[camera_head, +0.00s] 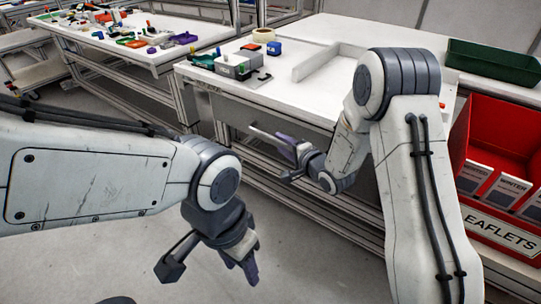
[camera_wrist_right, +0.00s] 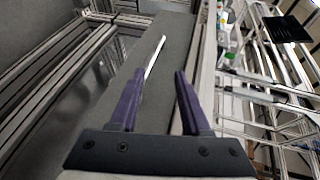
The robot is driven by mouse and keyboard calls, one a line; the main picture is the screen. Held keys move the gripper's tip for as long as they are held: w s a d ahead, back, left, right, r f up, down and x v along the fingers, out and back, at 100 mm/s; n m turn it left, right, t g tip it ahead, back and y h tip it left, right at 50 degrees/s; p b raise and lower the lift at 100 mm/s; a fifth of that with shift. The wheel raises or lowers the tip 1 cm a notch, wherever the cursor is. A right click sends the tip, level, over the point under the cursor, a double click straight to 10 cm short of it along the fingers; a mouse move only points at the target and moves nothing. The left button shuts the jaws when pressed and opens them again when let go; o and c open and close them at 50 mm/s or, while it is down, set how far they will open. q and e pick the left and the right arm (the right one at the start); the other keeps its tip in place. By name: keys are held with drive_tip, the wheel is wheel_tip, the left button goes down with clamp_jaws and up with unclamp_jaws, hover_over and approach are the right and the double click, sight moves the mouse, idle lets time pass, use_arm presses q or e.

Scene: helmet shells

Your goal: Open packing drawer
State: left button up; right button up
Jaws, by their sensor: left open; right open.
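The packing drawer front shows as a grey panel under the white tabletop in the right wrist view (camera_wrist_right: 172,85). A pale bar handle (camera_head: 268,134) stands out below the table edge; it also shows in the right wrist view (camera_wrist_right: 154,55). My right gripper (camera_head: 286,153) is open at the front of the table, close to the handle. In its wrist view the handle lies ahead, between the lines of the two purple fingers, and I see no grip on it. My left gripper (camera_head: 247,268) hangs low over the floor, open, with nothing visible in it.
The white packing table (camera_head: 315,102) carries a grey box (camera_head: 232,66), a tape roll (camera_head: 263,35) and a low white divider. A red leaflets bin (camera_head: 495,150) and a green tray (camera_head: 490,60) stand at right. Floor is clear around my left gripper.

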sight(271, 137)
use_arm(q)
wheel_tip(271, 137, down, 5)
drive_tip(key=b, duration=0.3)
use_arm(e)
drive_tip(key=w+a+f+m, duration=0.1)
drive_tip(key=w, duration=0.2)
drive_tip(key=w+a+f+t+y, duration=0.1)
drive_tip(key=w+f, duration=0.1)
drive_tip(key=w, duration=0.1)
drive_tip(key=w+a+f+m, duration=0.1)
drive_tip(key=w, duration=0.2)
drive_tip(key=shift+w+a+f+m+t, duration=0.15)
drive_tip(key=shift+w+a+m+t, duration=0.1)
drive_tip(key=shift+a+m+t, duration=0.1)
clamp_jaws()
idle(0.7)
